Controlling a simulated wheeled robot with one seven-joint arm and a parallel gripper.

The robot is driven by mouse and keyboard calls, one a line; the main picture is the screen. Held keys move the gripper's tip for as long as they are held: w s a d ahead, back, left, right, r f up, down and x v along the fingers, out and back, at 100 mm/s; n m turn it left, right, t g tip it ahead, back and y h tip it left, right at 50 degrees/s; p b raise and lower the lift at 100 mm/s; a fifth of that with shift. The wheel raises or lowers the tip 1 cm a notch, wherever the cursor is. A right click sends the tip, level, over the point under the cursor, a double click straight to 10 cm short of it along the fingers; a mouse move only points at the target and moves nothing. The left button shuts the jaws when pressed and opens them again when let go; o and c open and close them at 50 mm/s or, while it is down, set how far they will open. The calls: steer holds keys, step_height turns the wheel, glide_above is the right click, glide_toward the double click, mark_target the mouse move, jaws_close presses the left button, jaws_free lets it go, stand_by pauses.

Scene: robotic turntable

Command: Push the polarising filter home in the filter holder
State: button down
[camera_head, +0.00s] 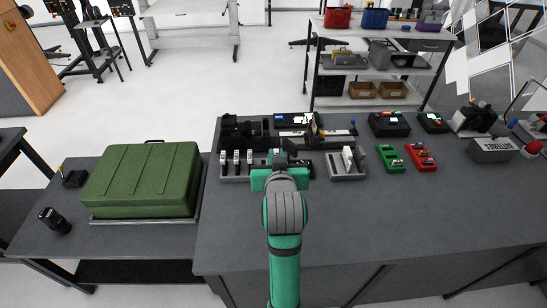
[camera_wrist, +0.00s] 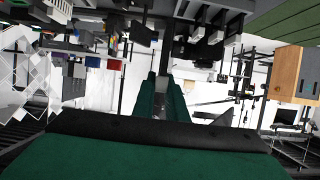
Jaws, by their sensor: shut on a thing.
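My gripper (camera_head: 281,163) is over the back of the bench, among the optical parts. In the wrist view its two green fingers (camera_wrist: 163,88) are close together, shut on a thin dark thing that I take to be the polarising filter (camera_wrist: 166,58). My wrist hides most of it in the head view. Slotted grey parts stand at the fingertips; I cannot make out which is the filter holder, or how deep the filter sits. A grey rack (camera_head: 347,168) with upright white plates stands just right of my gripper. Another grey rack (camera_head: 236,168) with several pale-topped pieces stands to its left.
A rail with mounts (camera_head: 325,133) runs behind my gripper. Green (camera_head: 391,158) and red (camera_head: 421,156) trays, black boxes (camera_head: 389,123) and a grey battery bin (camera_head: 492,150) lie to the right. A large green case (camera_head: 142,180) stands left. The front right bench is clear.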

steer(key=w+a+r, duration=0.1)
steer(key=w+r, duration=0.1)
steer(key=w, duration=1.1)
steer(key=w+a+r, duration=0.1)
steer(key=w+r, duration=0.1)
steer(key=w, duration=1.2)
steer(key=shift+a+r, duration=0.15)
steer(key=shift+a, duration=0.2)
steer(key=shift+f, duration=2.9)
steer(key=shift+f, duration=3.1)
steer(key=c, duration=1.7)
jaws_free()
steer(key=v, duration=1.1)
